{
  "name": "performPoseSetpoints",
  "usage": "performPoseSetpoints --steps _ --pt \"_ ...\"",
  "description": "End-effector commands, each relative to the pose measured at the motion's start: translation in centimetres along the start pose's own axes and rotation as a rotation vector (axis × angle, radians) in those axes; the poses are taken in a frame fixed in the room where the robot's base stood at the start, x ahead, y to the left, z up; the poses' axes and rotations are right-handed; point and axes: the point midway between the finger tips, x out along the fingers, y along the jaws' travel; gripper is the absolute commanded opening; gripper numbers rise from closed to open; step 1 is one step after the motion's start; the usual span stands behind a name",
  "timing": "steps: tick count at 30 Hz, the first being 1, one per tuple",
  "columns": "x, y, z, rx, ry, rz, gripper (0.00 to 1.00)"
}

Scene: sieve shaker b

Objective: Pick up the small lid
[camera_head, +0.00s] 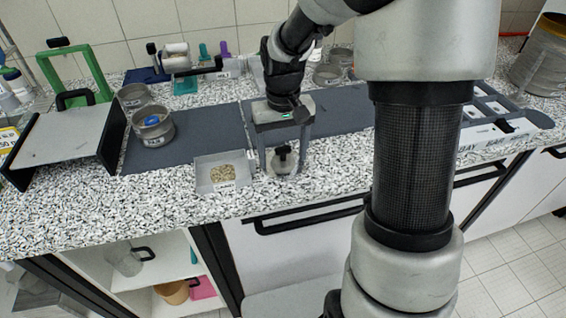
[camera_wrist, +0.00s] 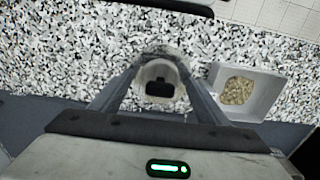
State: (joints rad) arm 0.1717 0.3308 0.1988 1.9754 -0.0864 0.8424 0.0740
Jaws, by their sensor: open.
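The small lid (camera_wrist: 148,74) is a light grey disc with a black knob on top. It lies on the speckled counter near the front edge. In the head view the lid (camera_head: 282,164) shows under my gripper (camera_head: 281,158), with its black knob upright. In the wrist view my gripper (camera_wrist: 160,82) is open, with one finger on each side of the lid. The lid sits between the fingers. I cannot tell whether the fingers touch it.
A square tray of tan grains (camera_head: 223,176) stands close to the left of my gripper. Dark mats (camera_head: 172,150) lie behind. Sieves (camera_head: 153,128) stand at the left. A divided tray (camera_head: 500,128) is at the right. The counter's front edge is close.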

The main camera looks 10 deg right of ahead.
Motion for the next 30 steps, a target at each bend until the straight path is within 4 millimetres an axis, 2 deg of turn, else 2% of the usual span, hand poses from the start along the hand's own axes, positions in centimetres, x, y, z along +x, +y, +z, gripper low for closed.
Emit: performPoseSetpoints --steps 2,11,20,23,30 --pt "0.0 0.0 0.0 0.000 0.000 0.000 0.69" --pt "-0.1 0.0 0.0 0.000 0.000 0.000 0.20" --pt "-0.7 0.0 0.0 0.001 0.001 0.000 0.19" --pt "-2.2 0.0 -0.1 0.001 0.003 0.000 0.19" --pt "-7.1 0.0 -0.1 0.000 0.003 0.000 0.19"
